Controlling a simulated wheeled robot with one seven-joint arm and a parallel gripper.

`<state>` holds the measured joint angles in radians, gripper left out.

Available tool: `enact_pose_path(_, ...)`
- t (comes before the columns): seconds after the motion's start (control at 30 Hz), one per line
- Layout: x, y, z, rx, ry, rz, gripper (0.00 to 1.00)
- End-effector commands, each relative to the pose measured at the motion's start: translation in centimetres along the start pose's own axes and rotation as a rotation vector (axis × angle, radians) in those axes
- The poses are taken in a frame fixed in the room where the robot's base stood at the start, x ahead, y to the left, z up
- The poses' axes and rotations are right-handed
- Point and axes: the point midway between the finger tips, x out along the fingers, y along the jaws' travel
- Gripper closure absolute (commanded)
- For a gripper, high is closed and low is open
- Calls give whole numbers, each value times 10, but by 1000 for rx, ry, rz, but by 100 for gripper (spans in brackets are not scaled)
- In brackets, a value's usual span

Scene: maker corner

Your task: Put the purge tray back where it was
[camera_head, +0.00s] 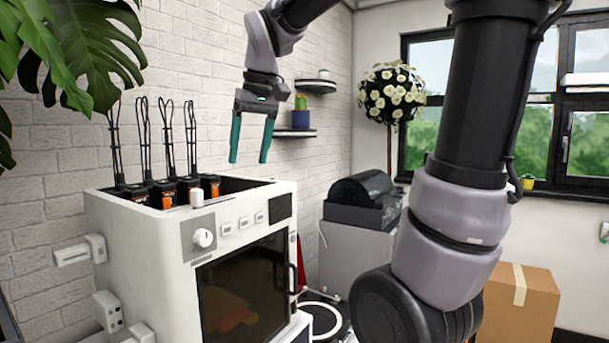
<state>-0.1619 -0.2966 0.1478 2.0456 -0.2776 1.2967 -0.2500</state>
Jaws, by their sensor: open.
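My gripper (249,161) hangs in the air above the right part of the white machine (150,250), pointing down. Its two teal fingers are apart with nothing between them. The machine has an open top, a knob and buttons on its front, and a dark glass door. I cannot make out a purge tray for certain. Dim orange and greenish shapes (232,312) show behind the glass, too dark to name. A small white piece (196,197) sits at the front rim of the open top.
Several black units with looped cables (163,190) stand in the machine's open top, left of my gripper. Wall shelves (296,133) with pots are behind it. A dark-lidded grey unit (360,205) and a cardboard box (520,300) stand right. My arm covers part of the right side.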

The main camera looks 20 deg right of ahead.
Motion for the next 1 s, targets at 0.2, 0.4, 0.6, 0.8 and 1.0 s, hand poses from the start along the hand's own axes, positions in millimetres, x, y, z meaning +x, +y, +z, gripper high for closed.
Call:
enact_pose_path(0.2, -3, 57, 73, 317, 212, -48, 31)
enact_pose_path(0.4, 6, 77, 108, 482, 323, -87, 31)
enact_pose_path(0.6, 8, 81, 114, 516, 345, -96, 31)
enact_pose_path(0.8, 8, 80, 113, 513, 344, -96, 31)
enact_pose_path(1.0, 8, 80, 113, 512, 343, -96, 31)
